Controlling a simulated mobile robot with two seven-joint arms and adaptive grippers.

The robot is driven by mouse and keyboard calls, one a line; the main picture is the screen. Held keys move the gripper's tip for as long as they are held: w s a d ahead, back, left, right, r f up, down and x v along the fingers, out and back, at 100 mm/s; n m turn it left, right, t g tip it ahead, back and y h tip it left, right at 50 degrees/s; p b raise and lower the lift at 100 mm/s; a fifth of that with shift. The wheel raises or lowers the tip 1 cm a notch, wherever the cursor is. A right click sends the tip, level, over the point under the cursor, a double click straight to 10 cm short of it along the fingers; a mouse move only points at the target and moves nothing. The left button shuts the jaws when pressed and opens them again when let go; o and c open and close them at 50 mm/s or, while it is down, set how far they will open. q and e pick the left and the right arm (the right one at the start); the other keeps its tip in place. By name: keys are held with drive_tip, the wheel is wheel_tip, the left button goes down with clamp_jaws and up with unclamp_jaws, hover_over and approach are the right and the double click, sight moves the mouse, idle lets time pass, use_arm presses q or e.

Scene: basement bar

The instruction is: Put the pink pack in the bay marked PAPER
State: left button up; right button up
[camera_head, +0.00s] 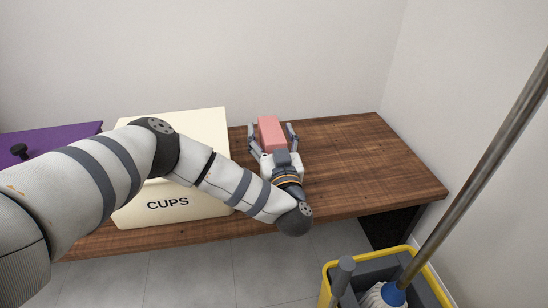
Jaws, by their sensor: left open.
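The pink pack (271,132) stands on the wooden table, right of a cream box marked CUPS (166,206). My left gripper (271,130) is open, with one finger on each side of the pack. I cannot tell whether either finger touches it. The near part of the pack is hidden behind the gripper's body. My left arm crosses in front of the cream box and covers part of it. No bay marked PAPER shows in this view. My right gripper is not in view.
A purple box (55,139) with a dark knob sits at the far left. The wooden table (370,160) is clear on the right. A yellow-rimmed mop bucket (331,268) with a long handle (487,165) stands in front of the table's right end.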

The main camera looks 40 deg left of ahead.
use_arm(q)
drive_tip(key=shift+r, duration=0.1)
drive_tip(key=c, duration=1.5)
